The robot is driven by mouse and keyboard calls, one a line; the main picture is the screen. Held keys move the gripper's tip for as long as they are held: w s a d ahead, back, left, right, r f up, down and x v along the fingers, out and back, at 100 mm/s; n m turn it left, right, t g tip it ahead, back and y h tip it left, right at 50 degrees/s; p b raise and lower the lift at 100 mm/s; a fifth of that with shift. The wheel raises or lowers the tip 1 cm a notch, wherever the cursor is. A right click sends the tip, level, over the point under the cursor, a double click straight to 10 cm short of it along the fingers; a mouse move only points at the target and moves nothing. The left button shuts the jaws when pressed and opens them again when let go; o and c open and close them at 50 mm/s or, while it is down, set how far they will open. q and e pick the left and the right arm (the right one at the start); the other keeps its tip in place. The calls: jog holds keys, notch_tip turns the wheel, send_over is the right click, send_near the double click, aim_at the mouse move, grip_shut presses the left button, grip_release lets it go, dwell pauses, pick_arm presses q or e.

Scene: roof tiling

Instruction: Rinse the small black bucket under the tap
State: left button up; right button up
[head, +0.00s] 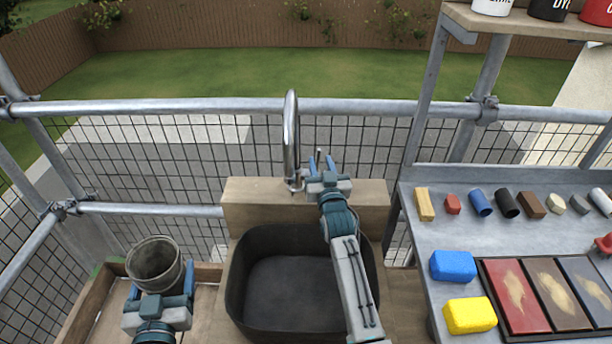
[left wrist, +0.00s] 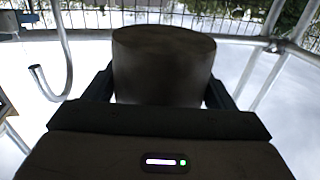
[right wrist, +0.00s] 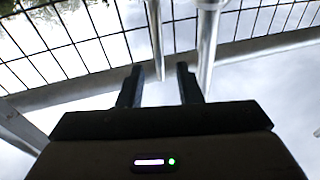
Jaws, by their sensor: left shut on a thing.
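The small black bucket (head: 153,262) is dark grey, with its open mouth showing in the head view. My left gripper (head: 160,285) is shut on it and holds it left of the sink. In the left wrist view the bucket (left wrist: 163,65) sits between the fingers (left wrist: 160,95). The tap (head: 291,130) is a silver hooked spout behind the dark sink basin (head: 285,285). I cannot make out water under its mouth. My right gripper (head: 320,163) is open just right of the tap. In the right wrist view a thin grey rod (right wrist: 155,35) shows beyond its open fingers (right wrist: 160,85).
A bench at right bears a blue sponge (head: 453,266), a yellow sponge (head: 469,315), a paint palette (head: 515,300) and several small blocks. A shelf (head: 530,22) with cans hangs above it. A scaffold rail (head: 200,106) with mesh runs behind the sink.

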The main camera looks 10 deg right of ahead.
jog(key=s, duration=0.6)
jog(key=shift+s+f, duration=0.15)
jog(key=shift+f, duration=0.25)
